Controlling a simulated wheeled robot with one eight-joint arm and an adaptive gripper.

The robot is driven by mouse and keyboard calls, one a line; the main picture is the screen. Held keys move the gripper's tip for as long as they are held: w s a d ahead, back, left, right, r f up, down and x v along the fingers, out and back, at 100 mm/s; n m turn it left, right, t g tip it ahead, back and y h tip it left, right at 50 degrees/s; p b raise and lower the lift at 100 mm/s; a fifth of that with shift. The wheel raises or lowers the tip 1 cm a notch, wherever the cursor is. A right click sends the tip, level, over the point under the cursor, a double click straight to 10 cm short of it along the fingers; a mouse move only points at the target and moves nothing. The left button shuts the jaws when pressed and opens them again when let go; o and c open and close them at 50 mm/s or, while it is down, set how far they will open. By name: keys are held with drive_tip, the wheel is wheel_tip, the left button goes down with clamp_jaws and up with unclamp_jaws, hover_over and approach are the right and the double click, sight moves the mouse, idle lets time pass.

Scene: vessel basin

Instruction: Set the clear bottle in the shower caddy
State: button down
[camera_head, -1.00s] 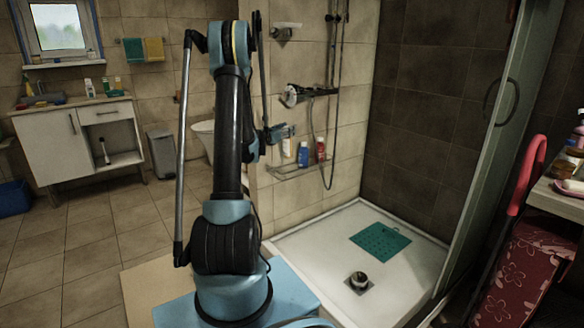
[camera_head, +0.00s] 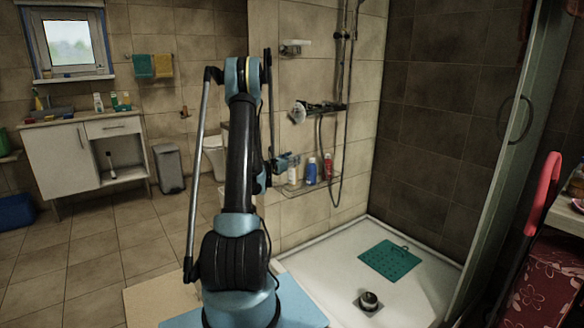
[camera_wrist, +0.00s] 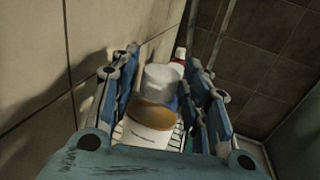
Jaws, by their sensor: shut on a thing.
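My gripper (camera_head: 287,162) is at the left end of the wire shower caddy (camera_head: 318,186) on the shower wall. It is shut on the clear bottle (camera_wrist: 150,122), which has a white cap, amber contents and a pale label. In the wrist view the bottle stands between my fingers (camera_wrist: 165,112), with wires of the caddy (camera_wrist: 176,138) around its lower part. In the head view the bottle (camera_head: 292,174) shows small and pale beneath the gripper, low at the caddy's left end. Whether its base touches the caddy floor is hidden.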

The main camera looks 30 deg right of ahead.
sight(293, 171)
drive_tip(key=shift+f, duration=1.5)
drive_tip(key=c, duration=0.9)
unclamp_jaws()
drive_tip(key=shift+o, duration=0.2)
